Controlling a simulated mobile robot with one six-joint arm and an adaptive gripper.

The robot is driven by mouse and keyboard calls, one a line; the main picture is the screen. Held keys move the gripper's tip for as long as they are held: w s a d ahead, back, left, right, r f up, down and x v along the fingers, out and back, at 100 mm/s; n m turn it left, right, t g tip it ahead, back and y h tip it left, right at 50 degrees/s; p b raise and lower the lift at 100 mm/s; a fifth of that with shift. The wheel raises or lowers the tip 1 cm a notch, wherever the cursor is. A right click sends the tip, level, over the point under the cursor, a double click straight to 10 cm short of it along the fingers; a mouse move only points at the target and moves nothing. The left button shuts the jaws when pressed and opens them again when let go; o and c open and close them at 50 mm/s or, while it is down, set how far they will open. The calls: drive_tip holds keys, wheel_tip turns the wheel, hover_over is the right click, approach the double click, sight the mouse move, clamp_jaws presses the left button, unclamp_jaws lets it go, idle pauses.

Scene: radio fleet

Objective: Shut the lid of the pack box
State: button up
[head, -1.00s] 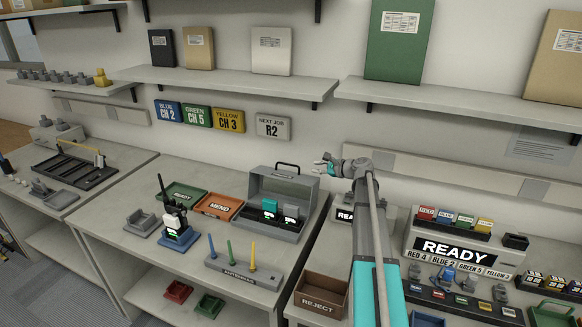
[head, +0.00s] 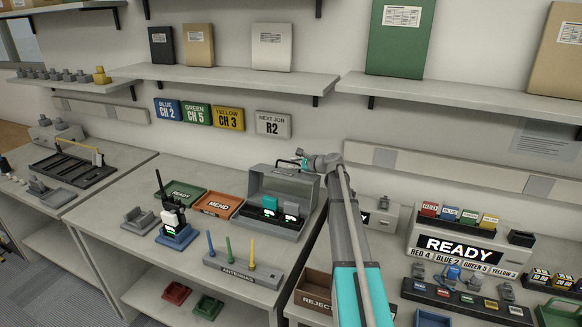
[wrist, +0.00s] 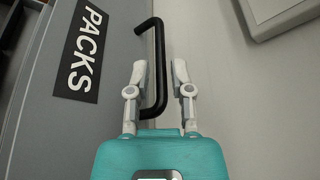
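The grey pack box (head: 268,226) stands at the back right of the middle bench in the head view, with its lid (head: 287,184) open and upright. A teal pack and other packs show inside. The lid's black handle (wrist: 160,65) is in the wrist view, beside the lid's face (wrist: 100,130) with its black PACKS label (wrist: 81,50). My gripper (head: 303,161) is at the lid's top edge. In the wrist view its fingers are open, one on each side of the handle's long bar, with gaps showing on both sides.
Green and orange trays (head: 216,204) lie left of the box, and an antenna rack (head: 243,272) stands in front of it. A radio in a blue stand (head: 176,236) is at front left. A shelf (head: 225,80) runs along the wall above.

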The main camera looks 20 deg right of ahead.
drive_tip(key=shift+x, duration=0.85)
drive_tip(key=shift+c, duration=0.2)
clamp_jaws()
